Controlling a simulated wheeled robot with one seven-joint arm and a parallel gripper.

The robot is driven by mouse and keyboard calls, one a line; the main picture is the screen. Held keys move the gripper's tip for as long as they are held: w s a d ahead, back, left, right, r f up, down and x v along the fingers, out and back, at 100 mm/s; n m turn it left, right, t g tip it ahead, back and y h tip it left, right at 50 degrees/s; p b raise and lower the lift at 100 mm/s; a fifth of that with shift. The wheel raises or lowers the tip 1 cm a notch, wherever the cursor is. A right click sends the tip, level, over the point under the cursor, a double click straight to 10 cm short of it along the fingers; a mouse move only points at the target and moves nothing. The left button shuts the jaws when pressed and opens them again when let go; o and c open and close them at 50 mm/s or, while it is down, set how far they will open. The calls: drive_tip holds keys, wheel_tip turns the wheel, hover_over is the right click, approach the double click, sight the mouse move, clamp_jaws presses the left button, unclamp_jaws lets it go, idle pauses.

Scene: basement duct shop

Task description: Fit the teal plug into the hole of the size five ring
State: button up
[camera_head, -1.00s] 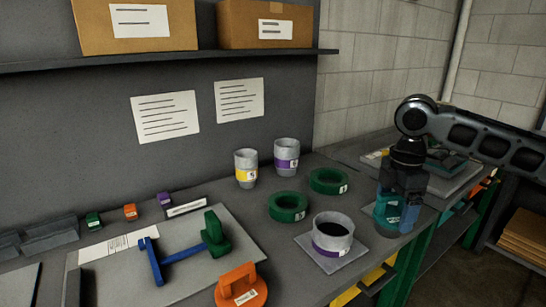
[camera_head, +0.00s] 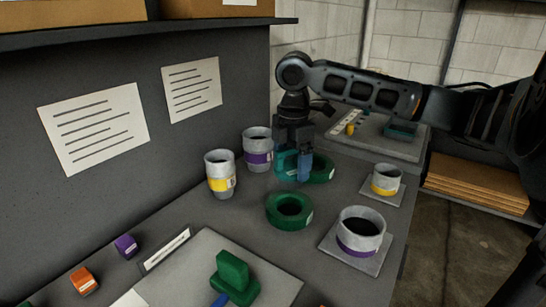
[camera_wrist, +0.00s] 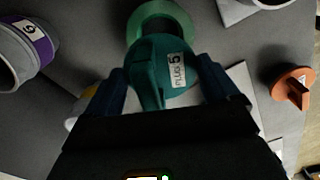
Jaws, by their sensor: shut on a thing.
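My gripper (camera_head: 293,174) is shut on the teal plug (camera_head: 286,163), above the bench. In the wrist view the plug (camera_wrist: 150,62) sits between the fingers and its label reads "PLUG 5". Two green rings lie on the bench: a front ring (camera_head: 289,223) and a back ring (camera_head: 325,172), partly hidden behind my gripper. A green ring (camera_wrist: 178,10) shows just beyond the plug in the wrist view. The ring labels are too small to read, so I cannot tell which is size five. Whether the plug touches a ring is unclear.
Grey cups with yellow (camera_head: 221,186) and purple (camera_head: 258,160) bands stand left of my gripper. A green-handled piece (camera_head: 235,275) lies on the front board.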

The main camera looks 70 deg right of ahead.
sight(291, 183)
drive_tip(key=shift+f+b, duration=2.25)
drive_tip(key=shift+f, duration=0.45)
drive_tip(key=shift+s, duration=0.1)
drive_tip(key=shift+f, duration=0.3)
drive_tip(key=shift+f, duration=0.3)
drive_tip(key=shift+f+b, duration=1.1)
drive_tip(key=shift+f, duration=0.45)
drive_tip(key=o, duration=1.1)
drive_tip(key=shift+c, duration=0.2)
drive_tip(key=shift+r, duration=3.9)
